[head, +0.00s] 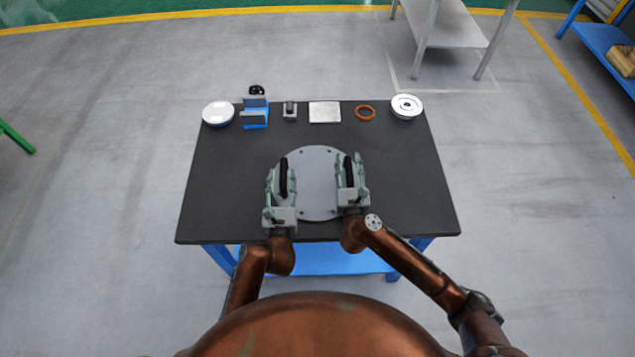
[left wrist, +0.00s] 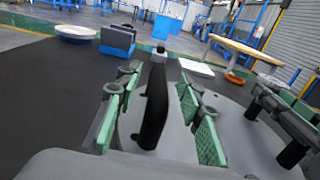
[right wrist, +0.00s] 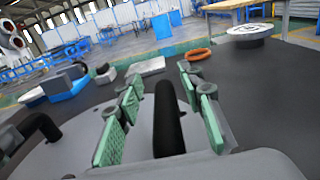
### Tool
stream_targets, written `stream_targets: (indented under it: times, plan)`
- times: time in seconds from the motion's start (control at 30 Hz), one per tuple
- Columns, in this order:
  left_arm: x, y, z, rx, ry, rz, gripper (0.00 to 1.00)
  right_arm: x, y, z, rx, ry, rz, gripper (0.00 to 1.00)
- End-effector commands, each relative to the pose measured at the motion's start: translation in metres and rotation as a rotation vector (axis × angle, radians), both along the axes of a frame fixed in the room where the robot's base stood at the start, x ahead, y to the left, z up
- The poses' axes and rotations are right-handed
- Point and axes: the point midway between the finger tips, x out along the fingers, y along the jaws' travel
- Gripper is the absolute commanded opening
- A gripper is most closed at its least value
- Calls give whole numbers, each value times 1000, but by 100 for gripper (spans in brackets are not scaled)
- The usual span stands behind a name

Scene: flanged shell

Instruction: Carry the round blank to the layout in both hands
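The round blank (head: 317,170) is a flat grey disc with small holes near its rim, lying on the dark table top. It has two upright black handles, the left one (left wrist: 153,105) and the right one (right wrist: 167,120). My left gripper (head: 281,180) is open, with its green-padded fingers on either side of the left handle and gaps visible. My right gripper (head: 352,172) is open around the right handle in the same way. The grippers hide parts of the disc's left and right sides. I cannot tell which thing is the layout.
Along the table's (head: 420,195) back edge stand a white round piece (head: 218,113), a blue block (head: 254,118), a small grey block (head: 290,111), a pale plate (head: 325,112), an orange ring (head: 365,113) and a silver flanged disc (head: 407,106). The table's left and right sides are clear.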

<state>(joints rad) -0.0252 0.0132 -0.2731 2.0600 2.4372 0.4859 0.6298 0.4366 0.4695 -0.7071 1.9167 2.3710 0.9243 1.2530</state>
Motion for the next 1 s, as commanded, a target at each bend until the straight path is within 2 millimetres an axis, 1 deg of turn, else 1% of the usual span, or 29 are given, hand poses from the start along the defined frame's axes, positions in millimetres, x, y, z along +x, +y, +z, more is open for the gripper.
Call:
stream_targets:
  times: [0.03, 0.1, 0.2, 0.3, 0.47, 0.57, 0.8, 0.9, 1.0]
  plan:
    - [-12, 0, -1, 0, 2, 1, 35, 0, 0, 0, 0, 0, 0, 35]
    - [-25, -1, -1, 0, 2, 1, 35, 0, 0, 0, 0, 0, 0, 35]
    - [-39, -1, -1, 2, 1, 1, 35, 0, 0, 0, 0, 0, 0, 35]
    - [-49, -2, 0, 1, 1, 0, 35, 0, 0, 0, 0, 0, 0, 35]
    - [-54, -2, 0, 2, 0, 1, 35, -6, 0, -1, 0, 1, 0, 35]
    - [-55, -2, 0, 2, 0, 1, 35, -19, -1, -1, 2, 2, 1, 35]
    - [-54, -2, 0, 2, 0, 1, 35, -69, -3, -1, 3, 3, 1, 35]
    - [-54, -2, 0, 2, 0, 1, 35, -88, -3, -1, 3, 2, 0, 35]
    - [-54, -2, 0, 2, 0, 0, 35, -103, -4, -1, 1, 2, 0, 35]
